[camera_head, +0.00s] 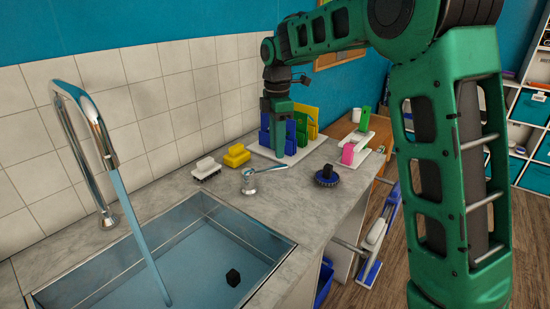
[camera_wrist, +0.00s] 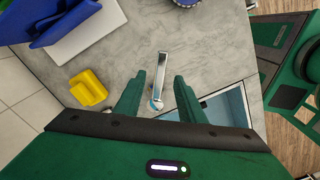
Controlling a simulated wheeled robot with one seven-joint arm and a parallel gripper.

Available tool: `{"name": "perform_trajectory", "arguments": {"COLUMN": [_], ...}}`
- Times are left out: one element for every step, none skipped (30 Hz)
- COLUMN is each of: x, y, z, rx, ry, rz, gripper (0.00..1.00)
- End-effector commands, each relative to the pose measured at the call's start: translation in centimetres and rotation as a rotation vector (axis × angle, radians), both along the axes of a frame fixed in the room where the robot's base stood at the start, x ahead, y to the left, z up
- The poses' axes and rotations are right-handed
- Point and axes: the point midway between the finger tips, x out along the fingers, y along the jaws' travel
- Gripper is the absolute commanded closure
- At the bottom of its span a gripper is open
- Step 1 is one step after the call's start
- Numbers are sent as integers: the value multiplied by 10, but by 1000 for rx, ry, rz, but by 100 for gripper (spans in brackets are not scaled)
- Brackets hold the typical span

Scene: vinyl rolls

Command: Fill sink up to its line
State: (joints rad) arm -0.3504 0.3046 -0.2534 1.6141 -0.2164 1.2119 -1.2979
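The sink (camera_head: 285,246) is set in the grey counter, and a blue stream of water (camera_head: 140,230) runs into it from the tall chrome spout (camera_head: 82,150). The basin looks blue inside; I cannot make out the water level or the fill line clearly. A small black block (camera_head: 233,277) shows in the basin. The chrome tap lever (camera_head: 265,172) stands on the counter behind the sink. In the wrist view, my gripper (camera_wrist: 158,84) is open, with the lever (camera_wrist: 161,70) showing between its fingers; contact cannot be told. My gripper (camera_head: 276,150) points down in the head view.
A white brush (camera_head: 206,168) and yellow block (camera_head: 237,155) lie by the tiled wall. A round dark scrubber (camera_head: 326,177) sits near the counter's right edge. Blue, green and yellow items (camera_head: 308,122) stand behind my gripper. The counter around the lever is clear.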

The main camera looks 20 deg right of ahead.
Motion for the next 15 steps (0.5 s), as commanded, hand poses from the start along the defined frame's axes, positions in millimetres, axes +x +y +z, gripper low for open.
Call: {"name": "perform_trajectory", "arguments": {"x": [1,1,1,1,1,1,1,1,1,1,1,1,1,1,1], "y": [0,0,-1,-1,0,0,0,0,0,0,0,0,0,0,0], "z": [10,15,21,26,29,34,37,39,42,44,45,46,47,47,47], "rx": [1,1,1,0,0,1,1,0,0,0,0,0,0,0,0], "ry": [-5,-3,-4,-3,-2,-2,-2,-1,-1,-1,-1,0,0,0,0], "rz": [0,-1,-2,-2,-2,-1,0,0,0,0,0,-1,-1,-1,-1], "gripper": [64,64,64,64,64,64,64,64,64,64,64,64,64,64,64]}}
